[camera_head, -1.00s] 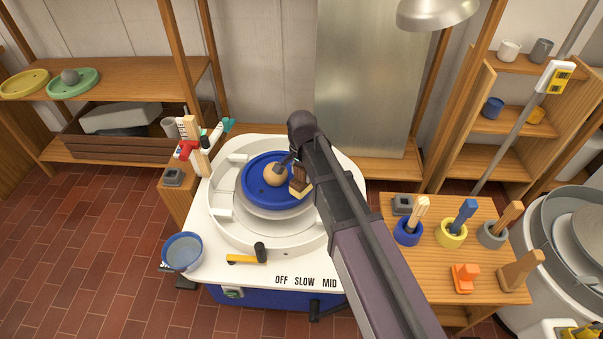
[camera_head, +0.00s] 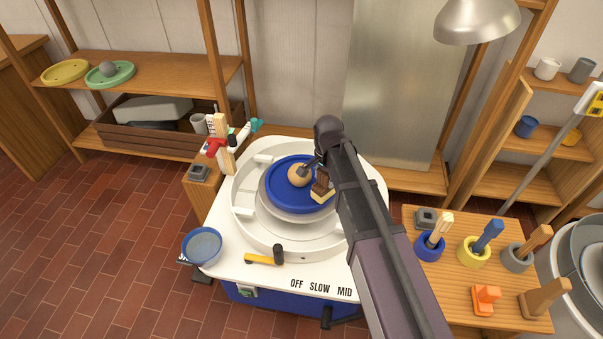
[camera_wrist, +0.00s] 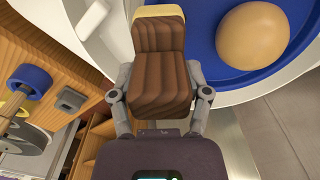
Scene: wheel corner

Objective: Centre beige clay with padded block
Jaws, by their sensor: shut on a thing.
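The beige clay ball (camera_head: 299,175) sits on the blue bat (camera_head: 285,200) of the potter's wheel, close to the bat's middle. It also shows in the wrist view (camera_wrist: 253,36) on the blue surface at the upper right. My gripper (camera_wrist: 160,95) is shut on the padded block (camera_wrist: 160,62), a dark brown wooden block with a pale yellow pad at its far end. In the head view the block (camera_head: 321,187) is just right of the clay, over the bat's right part. A small gap shows between block and clay in the wrist view. My arm hides part of the wheel's right side.
A blue bowl (camera_head: 202,246) and a yellow-handled tool (camera_head: 264,259) lie on the white deck's front left. A gauge post (camera_head: 224,145) stands at the back left. A side table (camera_head: 455,290) at right holds several cups with tools.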

